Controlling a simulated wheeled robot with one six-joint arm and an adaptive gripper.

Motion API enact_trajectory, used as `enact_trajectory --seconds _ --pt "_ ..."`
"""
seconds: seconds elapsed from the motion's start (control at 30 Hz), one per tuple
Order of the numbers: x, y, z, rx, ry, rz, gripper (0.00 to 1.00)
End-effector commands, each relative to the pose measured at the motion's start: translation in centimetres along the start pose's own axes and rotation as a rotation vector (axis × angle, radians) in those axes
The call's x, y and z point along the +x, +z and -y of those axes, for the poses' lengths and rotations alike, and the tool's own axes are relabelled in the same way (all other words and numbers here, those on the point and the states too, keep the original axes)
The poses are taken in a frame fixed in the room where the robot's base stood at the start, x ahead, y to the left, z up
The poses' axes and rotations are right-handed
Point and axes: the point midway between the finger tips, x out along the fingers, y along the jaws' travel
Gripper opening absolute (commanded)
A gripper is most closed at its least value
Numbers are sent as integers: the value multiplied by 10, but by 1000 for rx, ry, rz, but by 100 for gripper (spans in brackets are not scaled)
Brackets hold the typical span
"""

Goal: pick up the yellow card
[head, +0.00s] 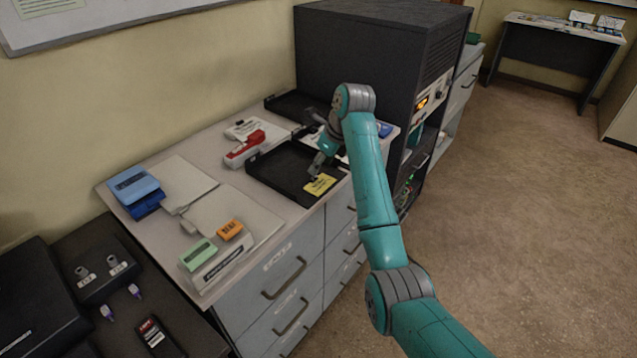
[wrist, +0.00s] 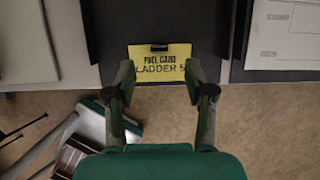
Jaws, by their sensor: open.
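The yellow card (head: 320,184) lies flat at the front edge of a black tray (head: 275,178) on the counter. My gripper (head: 317,168) is over the tray, just behind the card in the head view. In the wrist view my gripper (wrist: 160,72) is open, one finger near each lower side of the card. I cannot tell whether the fingers touch it. Nothing is held.
A red and white stapler-like object (head: 244,148) lies left of the tray. A black cabinet (head: 370,50) stands behind the arm. Blue (head: 134,186), orange (head: 230,229) and green (head: 198,254) items sit on the counter's left part. Open floor lies right of the drawers.

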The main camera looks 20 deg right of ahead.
Motion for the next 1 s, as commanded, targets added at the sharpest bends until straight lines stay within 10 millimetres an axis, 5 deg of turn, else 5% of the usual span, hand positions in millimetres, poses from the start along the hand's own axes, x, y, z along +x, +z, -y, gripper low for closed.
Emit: enact_trajectory --seconds 0.4,0.7,0.9,1.0 --pt "48 -7 -1 0 0 -1 54" --pt "53 -7 0 0 0 -1 54" --pt "53 -8 0 0 0 -1 9" --pt "53 -8 0 0 0 -2 9"
